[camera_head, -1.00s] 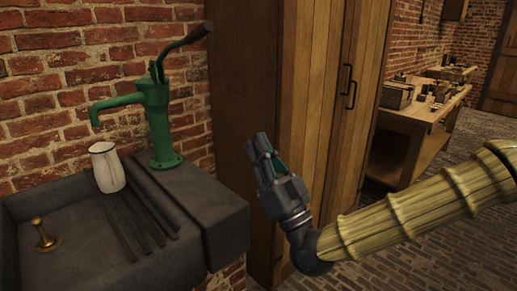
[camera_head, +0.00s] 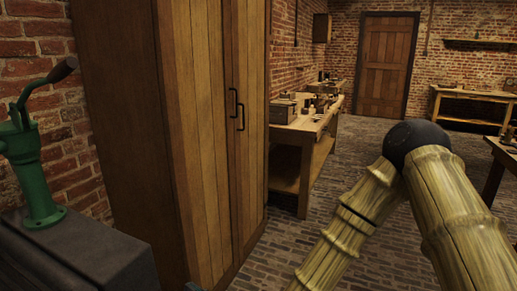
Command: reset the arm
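My arm, with bamboo-like links and a dark round elbow joint, fills the lower right of the head view. The elbow is raised and bent, and one link runs down and left out of the bottom edge. My gripper is out of view below the frame. A tiny dark bluish bit shows at the bottom edge, too small to identify. I cannot see whether the gripper holds anything.
A tall wooden cabinet (camera_head: 205,130) with shut doors stands left of my arm. A green hand pump (camera_head: 30,165) stands on a dark stone sink (camera_head: 95,250) at left. A cluttered workbench (camera_head: 309,128) and a door (camera_head: 384,65) are beyond. Brick floor is open between.

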